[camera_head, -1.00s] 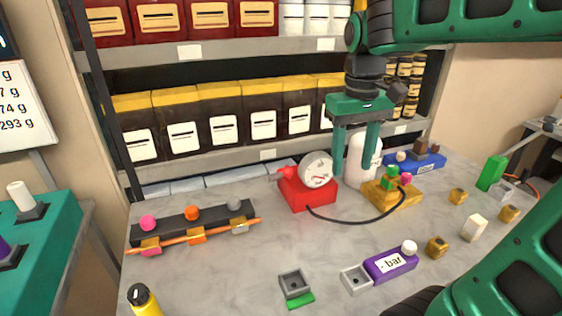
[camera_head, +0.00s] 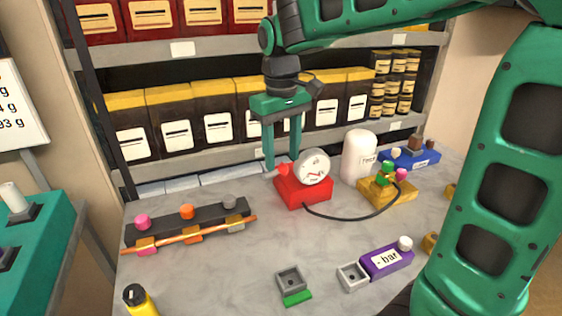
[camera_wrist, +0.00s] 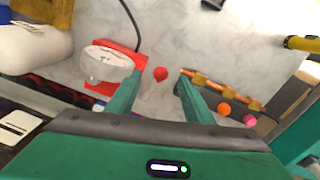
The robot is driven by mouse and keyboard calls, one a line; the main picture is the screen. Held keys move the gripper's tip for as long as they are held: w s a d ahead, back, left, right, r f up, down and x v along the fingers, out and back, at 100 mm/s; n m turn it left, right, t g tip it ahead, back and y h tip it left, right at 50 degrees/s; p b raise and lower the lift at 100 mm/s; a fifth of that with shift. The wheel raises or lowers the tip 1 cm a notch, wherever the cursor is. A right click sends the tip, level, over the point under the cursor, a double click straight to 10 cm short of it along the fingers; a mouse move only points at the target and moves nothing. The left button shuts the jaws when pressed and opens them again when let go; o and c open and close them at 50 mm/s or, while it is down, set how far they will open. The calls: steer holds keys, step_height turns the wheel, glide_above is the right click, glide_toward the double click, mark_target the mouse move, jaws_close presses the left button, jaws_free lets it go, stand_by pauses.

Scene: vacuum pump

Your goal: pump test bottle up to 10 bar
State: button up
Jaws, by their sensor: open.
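A red pump unit (camera_head: 303,195) stands on the counter with a round white gauge (camera_head: 314,167) on it. A red knob (camera_head: 282,170) sticks out at its left; in the wrist view the red knob (camera_wrist: 161,74) appears between my open fingers. My gripper (camera_head: 282,163) is open and empty, pointing down behind and over the pump's left side. Contact with the knob cannot be told. The white bottle (camera_head: 358,155) stands upright to the right. A black hose (camera_head: 345,217) runs from the pump to a yellow block (camera_head: 400,194) with a green knob (camera_head: 384,180) and a pink knob (camera_head: 401,174).
A purple "- bar" box (camera_head: 386,261) and a grey square socket (camera_head: 291,279) lie in front. A dark rack (camera_head: 190,222) with coloured knobs stands left. A blue block (camera_head: 415,158) is behind right. Shelves of packages rise behind. The counter's middle is clear.

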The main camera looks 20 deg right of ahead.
steer(key=shift+f, duration=1.25)
steer(key=shift+c, duration=0.6)
jaws_close()
